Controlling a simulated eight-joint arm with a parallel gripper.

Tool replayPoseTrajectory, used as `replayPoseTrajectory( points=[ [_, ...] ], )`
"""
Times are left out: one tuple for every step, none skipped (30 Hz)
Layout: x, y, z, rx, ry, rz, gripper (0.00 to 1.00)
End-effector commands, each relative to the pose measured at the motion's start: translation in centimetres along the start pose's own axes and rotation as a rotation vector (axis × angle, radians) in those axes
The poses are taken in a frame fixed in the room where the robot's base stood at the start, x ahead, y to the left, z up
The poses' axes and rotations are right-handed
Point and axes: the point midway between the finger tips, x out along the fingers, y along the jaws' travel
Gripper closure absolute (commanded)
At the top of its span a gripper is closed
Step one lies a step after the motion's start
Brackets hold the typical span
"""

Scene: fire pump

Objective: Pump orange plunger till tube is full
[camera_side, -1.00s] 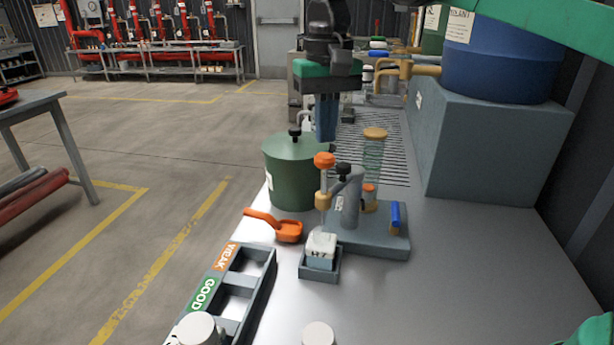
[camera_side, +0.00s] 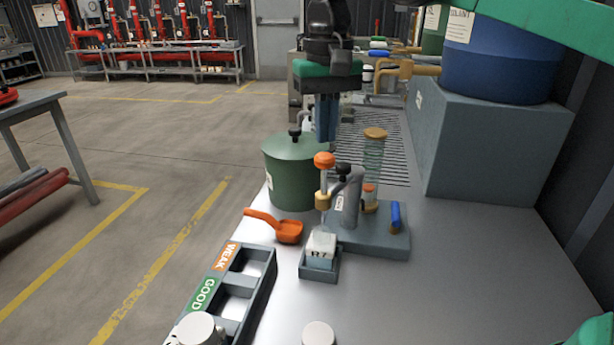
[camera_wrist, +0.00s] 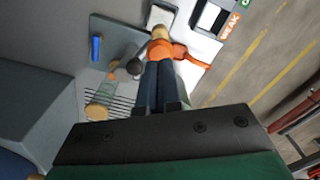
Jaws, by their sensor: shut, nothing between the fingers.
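How full the tube is, I cannot tell. My gripper (camera_side: 326,139) is shut and empty, pointing down with its fingertips a little above the knob in the side view. In the wrist view the shut fingers (camera_wrist: 158,66) partly cover the orange area below them, and the tube (camera_wrist: 106,92) shows to their left.
An orange scoop (camera_side: 288,231) and a dark green drum (camera_side: 293,180) stand left of the pump. A white block (camera_side: 320,244) sits in a small tray in front. A rack labelled WEAK and GOOD (camera_side: 243,290) lies front left. The bench right of the pump is clear.

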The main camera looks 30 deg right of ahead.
Motion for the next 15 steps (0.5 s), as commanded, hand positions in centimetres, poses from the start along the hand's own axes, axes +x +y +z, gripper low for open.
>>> replayPoseTrajectory(
  points=[
    [0.00,0.00,0.00,0.000,0.000,0.000,1.00],
    [0.00,0.00,0.00,0.000,0.000,0.000,1.00],
    [0.00,0.00,0.00,0.000,0.000,0.000,1.00],
    [0.00,0.00,0.00,0.000,0.000,0.000,1.00],
    [0.00,0.00,0.00,0.000,0.000,0.000,1.00],
    [0.00,0.00,0.00,0.000,0.000,0.000,1.00],
    [0.00,0.00,0.00,0.000,0.000,0.000,1.00],
    [0.02,0.00,0.00,0.000,0.000,0.000,1.00],
    [0.08,0.00,0.00,0.000,0.000,0.000,1.00],
    [0.14,0.00,-0.01,0.000,0.000,0.000,1.00],
    [0.23,-0.01,-0.01,0.000,0.000,0.000,1.00],
    [0.37,-0.01,-0.02,0.000,0.000,0.000,1.00],
    [0.49,-0.01,-0.02,0.000,0.000,0.000,1.00],
    [0.62,-0.01,-0.03,0.000,0.000,0.000,1.00],
    [0.79,-0.01,-0.03,0.000,0.000,0.000,1.00]
  ],
)
